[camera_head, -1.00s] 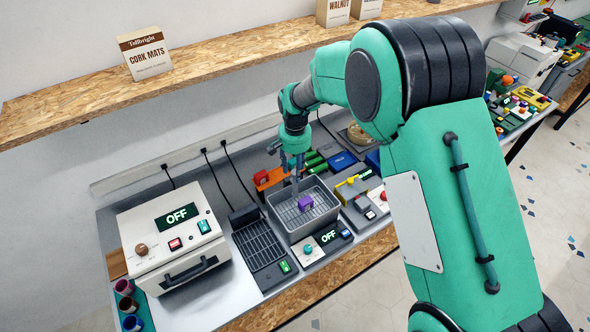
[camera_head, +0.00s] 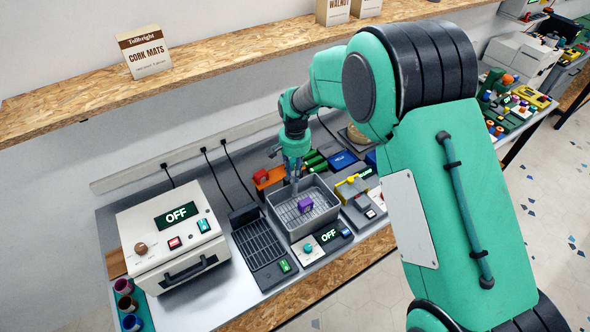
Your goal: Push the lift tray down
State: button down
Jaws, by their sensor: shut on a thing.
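The lift tray (camera_head: 290,217) is a grey mesh tray inside a light grey open tub (camera_head: 312,233). A purple block (camera_head: 305,205) sits on the mesh. My gripper (camera_head: 294,182) points down at the back left part of the tub, behind the block. It is shut on what looks like the upright grey handle of the lift tray. The fingertips are small and partly merge with the handle, so the exact contact is hard to see. A panel in front of the tub has a display (camera_head: 328,237) reading OFF.
A wire rack (camera_head: 258,245) stands left of the tub, and a white machine (camera_head: 172,237) showing OFF is farther left. A yellow and grey device (camera_head: 352,188) is close on the right. A wooden shelf (camera_head: 230,52) runs above.

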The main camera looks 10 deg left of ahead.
aim_at(295, 185)
notch_tip(295, 185, down, 6)
jog(key=shift+s+f+b, duration=0.1)
jog(key=shift+f+b, duration=0.05)
jog(key=shift+b, duration=0.75)
jog(key=c, duration=1.5)
grip_release()
jog(key=shift+f, duration=0.1)
jog(key=shift+o, duration=0.2)
jog(key=shift+r, duration=6.1)
